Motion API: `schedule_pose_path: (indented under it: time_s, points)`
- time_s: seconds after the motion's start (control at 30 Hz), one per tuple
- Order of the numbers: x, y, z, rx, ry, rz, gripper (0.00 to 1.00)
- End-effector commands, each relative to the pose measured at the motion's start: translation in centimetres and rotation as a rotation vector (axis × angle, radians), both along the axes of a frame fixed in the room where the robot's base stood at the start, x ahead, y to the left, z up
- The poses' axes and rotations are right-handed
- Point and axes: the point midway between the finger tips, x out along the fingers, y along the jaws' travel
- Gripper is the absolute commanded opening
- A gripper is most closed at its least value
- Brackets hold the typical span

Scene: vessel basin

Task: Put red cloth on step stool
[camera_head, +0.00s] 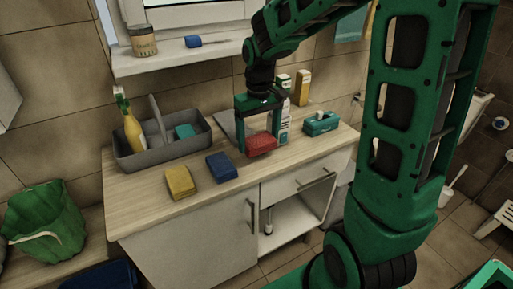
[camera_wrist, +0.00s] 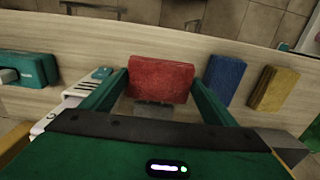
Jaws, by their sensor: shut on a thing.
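The red cloth (camera_head: 262,146) is a folded block at the counter's front right. My gripper (camera_head: 259,139) points down with its fingers closed on the cloth's two sides. In the wrist view, the red cloth (camera_wrist: 160,78) sits between the two green fingers of my gripper (camera_wrist: 159,84). I cannot tell whether the cloth touches the counter or hangs just above it. A white slatted piece (camera_head: 496,219) at the right edge may be the step stool; it is cut off by the frame.
My arm hides part of the right side.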

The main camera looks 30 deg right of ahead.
Motion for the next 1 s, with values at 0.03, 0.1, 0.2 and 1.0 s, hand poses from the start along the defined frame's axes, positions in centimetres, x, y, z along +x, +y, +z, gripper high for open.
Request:
schedule_pose_path:
  time_s: [0.03, 0.1, 0.2, 1.0]
  points:
    - [0.1, 0.0, -0.2, 0.000, 0.001, 0.000, 0.52]
    - [0.0, 0.0, -1.0, 0.001, 0.004, 0.000, 0.52]
    - [0.0, -0.1, -2.4, 0.000, 0.004, -0.001, 0.52]
    - [0.1, 0.0, -4.3, 0.000, 0.001, 0.000, 0.99]
